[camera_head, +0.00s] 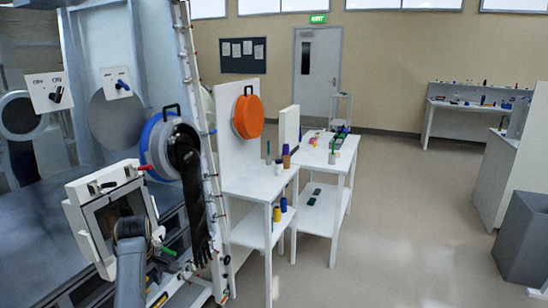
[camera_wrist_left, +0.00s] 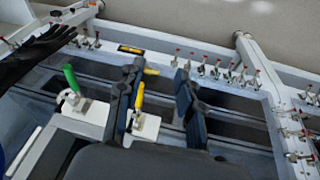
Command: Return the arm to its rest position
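My left arm (camera_head: 130,265) rises from the bottom of the head view, in front of a white square frame (camera_head: 88,228) like a hatch door. Its wrist hides most of the gripper there. In the left wrist view my left gripper (camera_wrist_left: 160,72) has its two dark fingers apart, with nothing held between them. A yellow clamp handle (camera_wrist_left: 138,97) shows close beside the left finger; I cannot tell whether they touch. A green clamp handle (camera_wrist_left: 71,78) stands farther left. My right gripper is in neither view.
A black glove (camera_head: 190,180) hangs from a blue-ringed port (camera_head: 155,145) close to the arm; a rail with several clamps (camera_head: 208,130) runs beside it. White tables (camera_head: 245,183) with bottles stand right. Open floor (camera_head: 400,220) lies beyond, with a grey bin (camera_head: 525,240).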

